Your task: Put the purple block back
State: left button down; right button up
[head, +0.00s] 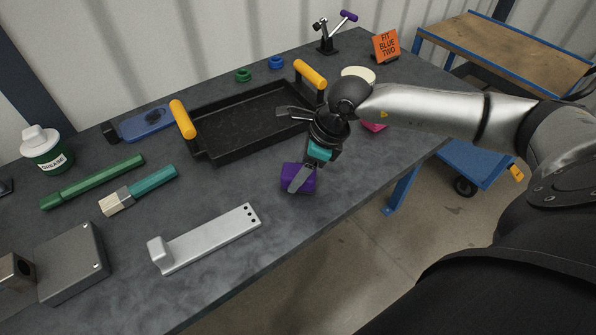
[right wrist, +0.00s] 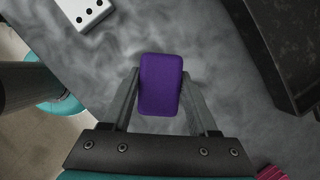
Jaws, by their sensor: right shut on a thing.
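The purple block (head: 297,178) is at the front part of the grey table, right of the metal bracket. It also shows in the right wrist view (right wrist: 160,84), between the two fingers. My right gripper (head: 301,180) comes down from above and is shut on the block; in the right wrist view its fingers (right wrist: 161,100) lie along both sides. I cannot tell whether the block touches the table or is just above it. My left gripper is not in view.
A black tray (head: 203,146) with yellow handles lies behind the block. A silver bracket (head: 212,240) lies to the left. A pink thing (head: 374,126) sits partly hidden under my right arm.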

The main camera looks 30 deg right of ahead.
jog(key=shift+f, duration=0.1)
jog(key=o, duration=1.3)
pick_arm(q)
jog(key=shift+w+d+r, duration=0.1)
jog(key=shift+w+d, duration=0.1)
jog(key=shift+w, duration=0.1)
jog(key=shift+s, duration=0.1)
pick_arm(e)
jog(key=p+v, duration=0.1)
jog(key=v, duration=0.4)
jog(key=shift+s+d+p, duration=0.1)
jog(key=shift+p, duration=0.2)
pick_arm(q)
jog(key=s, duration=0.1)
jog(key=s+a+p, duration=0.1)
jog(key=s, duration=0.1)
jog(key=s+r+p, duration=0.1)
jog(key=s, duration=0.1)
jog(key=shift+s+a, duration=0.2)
pick_arm(e)
jog(key=v, duration=1)
jog(key=shift+s, duration=0.1)
